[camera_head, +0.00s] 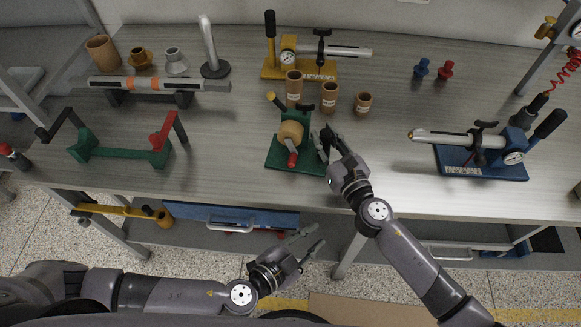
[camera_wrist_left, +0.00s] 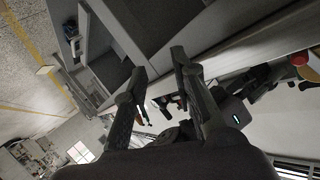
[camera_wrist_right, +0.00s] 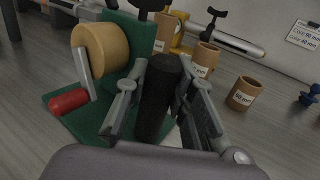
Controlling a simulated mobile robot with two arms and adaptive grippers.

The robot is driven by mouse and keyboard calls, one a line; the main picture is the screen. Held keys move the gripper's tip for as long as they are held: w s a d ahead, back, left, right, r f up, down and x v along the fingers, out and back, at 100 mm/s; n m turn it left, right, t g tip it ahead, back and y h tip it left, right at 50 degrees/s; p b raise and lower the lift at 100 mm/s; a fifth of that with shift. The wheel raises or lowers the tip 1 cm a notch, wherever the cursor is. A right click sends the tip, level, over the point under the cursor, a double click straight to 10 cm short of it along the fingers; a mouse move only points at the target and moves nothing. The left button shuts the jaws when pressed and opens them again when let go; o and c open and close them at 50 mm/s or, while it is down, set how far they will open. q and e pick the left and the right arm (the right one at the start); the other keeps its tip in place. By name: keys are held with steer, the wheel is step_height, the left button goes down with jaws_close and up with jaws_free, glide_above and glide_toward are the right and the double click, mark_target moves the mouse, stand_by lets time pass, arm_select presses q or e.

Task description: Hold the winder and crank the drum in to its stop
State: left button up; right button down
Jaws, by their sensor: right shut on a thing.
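The winder has a green base (camera_head: 284,164), a tan drum (camera_head: 290,133) and a red crank knob (camera_head: 292,160). It stands upright on the table's middle. In the right wrist view the drum (camera_wrist_right: 100,48) and red crank knob (camera_wrist_right: 68,101) are left of the fingers. My right gripper (camera_head: 324,142) is shut on the winder's black upright handle (camera_wrist_right: 158,95), one finger on each side. My left gripper (camera_head: 308,243) is open and empty, in front of the table's edge and away from the winder. Its fingers (camera_wrist_left: 158,68) are spread in the left wrist view.
Several tan cups (camera_head: 329,97) stand close behind the winder. A yellow-based tool (camera_head: 300,65) is at the back and a blue-based tool (camera_head: 480,160) at the right. A green frame with a red lever (camera_head: 125,150) lies at the left. Drawers (camera_head: 240,218) are below the tabletop.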

mark_target(291, 166)
arm_select(q)
steer(key=w+a+r+t+y, duration=0.2)
steer(key=a+r+t+y, duration=0.5)
steer(key=r, duration=0.2)
steer(key=w, duration=0.8)
steer(key=w+d, duration=0.1)
steer(key=w, duration=0.3)
steer(key=shift+f, duration=0.25)
steer(key=shift+s, duration=0.1)
steer(key=shift+c, duration=0.5)
jaws_close()
